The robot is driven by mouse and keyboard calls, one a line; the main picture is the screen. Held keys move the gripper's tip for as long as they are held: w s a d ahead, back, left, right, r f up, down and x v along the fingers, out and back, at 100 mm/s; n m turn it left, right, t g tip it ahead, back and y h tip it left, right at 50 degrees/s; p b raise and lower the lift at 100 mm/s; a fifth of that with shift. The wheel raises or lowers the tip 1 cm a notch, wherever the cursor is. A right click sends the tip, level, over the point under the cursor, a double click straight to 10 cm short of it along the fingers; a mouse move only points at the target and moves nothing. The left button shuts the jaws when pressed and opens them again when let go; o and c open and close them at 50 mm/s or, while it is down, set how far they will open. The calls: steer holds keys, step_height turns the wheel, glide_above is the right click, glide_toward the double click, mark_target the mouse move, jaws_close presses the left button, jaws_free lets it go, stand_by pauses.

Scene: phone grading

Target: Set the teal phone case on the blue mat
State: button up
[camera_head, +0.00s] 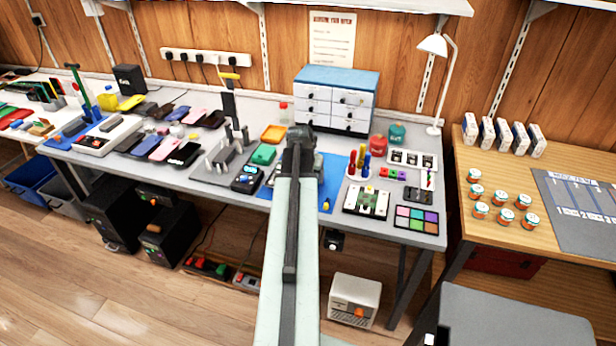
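A small teal item (263,154), which looks like the teal phone case, lies on the grey workbench just left of my gripper. The blue mat (325,198) lies flat on the bench, partly hidden beneath my arm. My arm reaches forward across the mat, and my gripper (300,138) is at its far end, near the mat's back edge. The fingertips are hidden, so I cannot tell whether the gripper is open or holds anything.
A drawer cabinet (336,102) stands behind my gripper. An orange tray (273,134) lies behind the teal item, and a black device (247,179) sits in front of it. Screwdrivers (360,163) and a colour palette (416,218) are to the right. Phones crowd the left.

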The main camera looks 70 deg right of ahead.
stand_by(0.3)
steer(key=o, duration=1.4)
steer(key=shift+o, duration=0.5)
steer(key=shift+r, duration=0.1)
steer(key=shift+r+p, duration=0.45)
steer(key=shift+p, duration=0.15)
steer(key=shift+r, duration=0.1)
step_height(320, 180, up, 7)
steer(key=p, duration=0.7)
